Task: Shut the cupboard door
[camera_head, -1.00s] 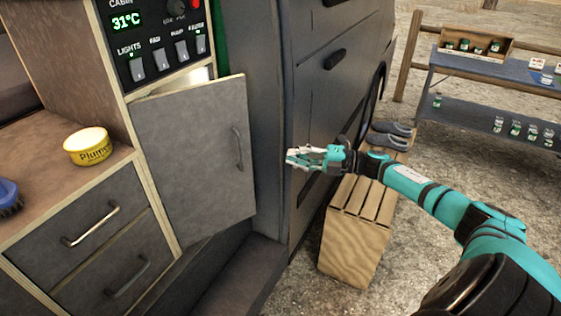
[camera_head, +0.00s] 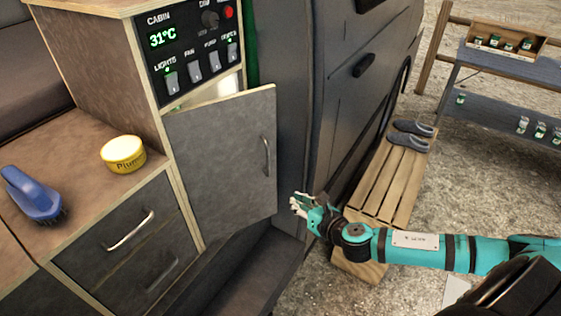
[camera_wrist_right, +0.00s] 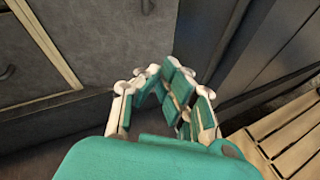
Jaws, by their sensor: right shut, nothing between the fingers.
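The cupboard door (camera_head: 222,165) is a grey panel with pale wooden edges, hinged on its left side. It stands ajar below the control panel, with a gap showing along its top. Its handle (camera_head: 266,156) is near the right edge. My right gripper (camera_head: 296,203) is shut and empty, just right of the door's lower right corner and seemingly apart from it. In the right wrist view the gripper (camera_wrist_right: 168,82) points toward the grey door (camera_wrist_right: 110,40), whose lower part shows ahead. My left gripper is not in view.
A yellow tin (camera_head: 123,154) and a blue brush (camera_head: 33,196) lie on the counter left of the door. Drawers (camera_head: 130,232) sit below. A dark step (camera_head: 235,275) lies under the door. A slatted wooden bench (camera_head: 385,185) with shoes stands behind my right arm.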

